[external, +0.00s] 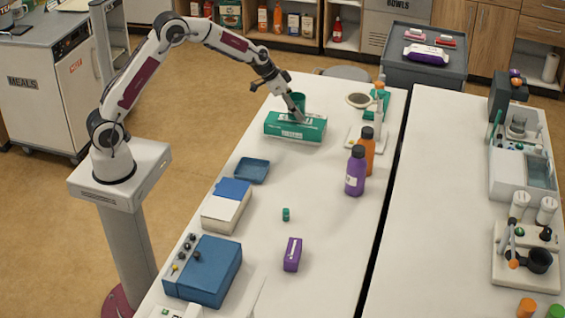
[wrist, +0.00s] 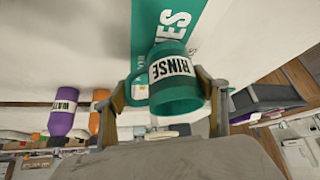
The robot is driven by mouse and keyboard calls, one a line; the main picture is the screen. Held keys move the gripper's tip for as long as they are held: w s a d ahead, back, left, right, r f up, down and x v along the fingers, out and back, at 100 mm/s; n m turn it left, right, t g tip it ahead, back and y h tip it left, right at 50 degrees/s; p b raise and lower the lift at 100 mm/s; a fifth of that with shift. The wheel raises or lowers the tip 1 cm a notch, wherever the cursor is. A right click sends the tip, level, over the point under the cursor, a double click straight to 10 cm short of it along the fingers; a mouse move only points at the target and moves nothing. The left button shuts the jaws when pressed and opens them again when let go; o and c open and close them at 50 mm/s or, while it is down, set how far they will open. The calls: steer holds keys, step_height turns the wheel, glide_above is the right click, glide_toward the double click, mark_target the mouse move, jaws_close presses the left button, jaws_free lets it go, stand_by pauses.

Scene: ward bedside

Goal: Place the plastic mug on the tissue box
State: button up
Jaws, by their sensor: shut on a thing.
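The green plastic mug (wrist: 178,104), labelled RINSE, is between the two fingers of my gripper (wrist: 172,92) in the wrist view. My gripper is shut on it. In the external view the mug (external: 298,97) shows partly behind my gripper (external: 297,113), over the top of the tissue box. The green tissue box (external: 290,131) lies on the white table; its lettered green face (wrist: 172,22) also shows beyond the mug in the wrist view. I cannot tell whether the mug touches the box.
A purple bottle (external: 355,172) and an orange bottle (external: 368,146) stand right of the box. A blue tray (external: 252,170), a small green cap (external: 286,214) and a purple box (external: 292,254) lie nearer the camera. The table middle has free room.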

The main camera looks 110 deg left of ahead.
steer(key=shift+f, duration=0.3)
steer(key=shift+f, duration=0.1)
steer(key=o, duration=1.1)
steer(key=shift+c, duration=0.2)
steer(key=shift+v, duration=1)
steer(key=v, duration=1)
steer(key=shift+d, duration=0.15)
